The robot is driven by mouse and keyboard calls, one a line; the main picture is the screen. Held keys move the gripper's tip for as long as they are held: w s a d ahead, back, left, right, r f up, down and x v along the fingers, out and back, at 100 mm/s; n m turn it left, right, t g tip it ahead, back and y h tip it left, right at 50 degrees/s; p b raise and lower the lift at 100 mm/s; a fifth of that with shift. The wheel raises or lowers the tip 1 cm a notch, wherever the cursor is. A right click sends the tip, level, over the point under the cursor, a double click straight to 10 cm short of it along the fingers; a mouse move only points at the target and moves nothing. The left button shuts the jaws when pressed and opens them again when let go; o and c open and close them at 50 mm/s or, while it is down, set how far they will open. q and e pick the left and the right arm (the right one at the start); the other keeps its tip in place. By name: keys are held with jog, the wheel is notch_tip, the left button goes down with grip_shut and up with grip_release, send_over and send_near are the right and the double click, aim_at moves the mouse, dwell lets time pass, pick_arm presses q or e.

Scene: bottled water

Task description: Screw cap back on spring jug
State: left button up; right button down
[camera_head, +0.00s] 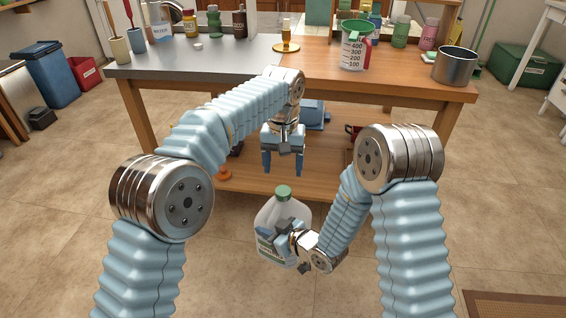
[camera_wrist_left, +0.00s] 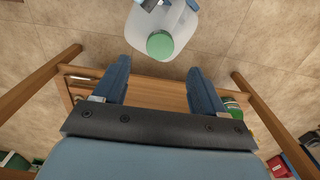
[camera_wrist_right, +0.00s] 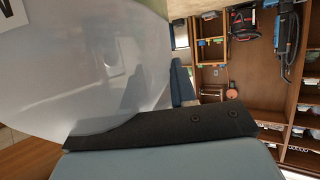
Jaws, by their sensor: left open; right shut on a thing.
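The spring jug (camera_head: 268,216) is a translucent white jug with a label, held upright in front of the workbench. Its green cap (camera_head: 284,192) sits on top of the neck; whether it is tight cannot be told. My right gripper (camera_head: 284,236) is shut on the jug's side, and the jug's wall (camera_wrist_right: 90,60) fills much of the right wrist view. My left gripper (camera_head: 283,162) is open and empty, pointing down above and beyond the jug. In the left wrist view the cap (camera_wrist_left: 160,45) shows ahead of and between the open fingers (camera_wrist_left: 160,85), apart from them.
The workbench (camera_head: 390,88) stands just behind, with a lower shelf (camera_head: 300,182). On it are a measuring jug (camera_head: 354,52), a steel pot (camera_head: 455,66), and several bottles. The tiled floor around the jug is clear.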

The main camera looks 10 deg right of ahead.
aim_at(283, 190)
pick_arm(q)
notch_tip(283, 190, down, 8)
jog(key=shift+r, duration=0.15)
dwell(0.4)
jog(key=c, duration=1.1)
jog(key=shift+c, duration=0.2)
jog(key=o, duration=1.2)
jog(key=shift+o, duration=0.2)
jog(key=shift+r, duration=0.1)
notch_tip(283, 190, up, 12)
